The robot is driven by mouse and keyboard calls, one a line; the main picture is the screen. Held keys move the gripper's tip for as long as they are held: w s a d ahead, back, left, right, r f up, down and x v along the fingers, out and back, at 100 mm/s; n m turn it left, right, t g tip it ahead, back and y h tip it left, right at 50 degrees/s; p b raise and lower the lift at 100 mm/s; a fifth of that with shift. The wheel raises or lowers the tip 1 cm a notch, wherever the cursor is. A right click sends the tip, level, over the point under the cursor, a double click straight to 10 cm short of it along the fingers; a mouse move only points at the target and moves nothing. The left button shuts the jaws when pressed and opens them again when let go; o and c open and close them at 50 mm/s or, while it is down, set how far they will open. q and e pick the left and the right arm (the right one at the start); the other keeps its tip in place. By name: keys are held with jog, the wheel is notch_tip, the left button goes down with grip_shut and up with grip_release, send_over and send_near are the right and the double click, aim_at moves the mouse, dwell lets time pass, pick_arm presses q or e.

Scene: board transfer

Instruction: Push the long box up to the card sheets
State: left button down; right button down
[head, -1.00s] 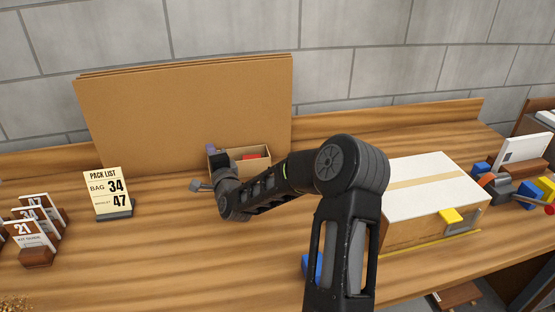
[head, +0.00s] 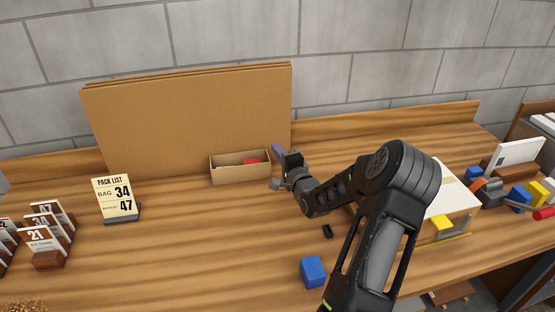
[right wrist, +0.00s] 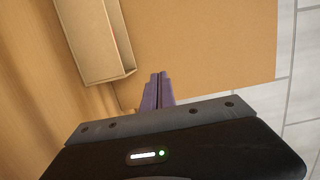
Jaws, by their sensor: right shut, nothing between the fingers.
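The long box is a narrow, open-topped cardboard box (head: 240,174) standing in front of the tall brown card sheets (head: 185,110), near their right end. A red thing (head: 250,162) lies in it. In the right wrist view the box (right wrist: 92,42) lies close alongside the card sheets (right wrist: 205,40); I cannot tell whether they touch. My right gripper (head: 277,150) is just beyond the right end of the box, in front of the right edge of the sheets. Its purple fingers (right wrist: 158,85) are shut and empty, apart from the box. My left gripper is not in view.
A pack list sign (head: 117,198) and several numbered cards (head: 45,235) stand at left. A blue cube (head: 313,271) and a small black piece (head: 327,231) lie in front. A white-topped box (head: 450,195) stands at right, partly behind my arm. The middle front is clear.

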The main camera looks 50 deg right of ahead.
aim_at(254, 166)
jog(key=f, duration=0.5)
jog(key=shift+s+d, duration=0.25)
jog(key=shift+d, duration=0.15)
jog(key=shift+w+a+r+p, duration=0.15)
jog(key=shift+a+p, duration=0.1)
jog(key=shift+p, duration=0.35)
jog(key=shift+w+a, duration=0.1)
jog(key=shift+a, duration=0.05)
jog(key=w+a, duration=0.1)
jog(key=w+a+b, duration=0.1)
jog(key=w+a, duration=0.1)
jog(key=w+a+b, duration=0.1)
jog(key=a, duration=0.1)
jog(key=shift+w+a+f, duration=0.2)
jog(key=shift+w+f, duration=0.05)
jog(key=shift+w, duration=0.15)
jog(key=shift+w+a+r, duration=0.1)
jog(key=shift+w+a, duration=0.05)
jog(key=shift+a, duration=0.05)
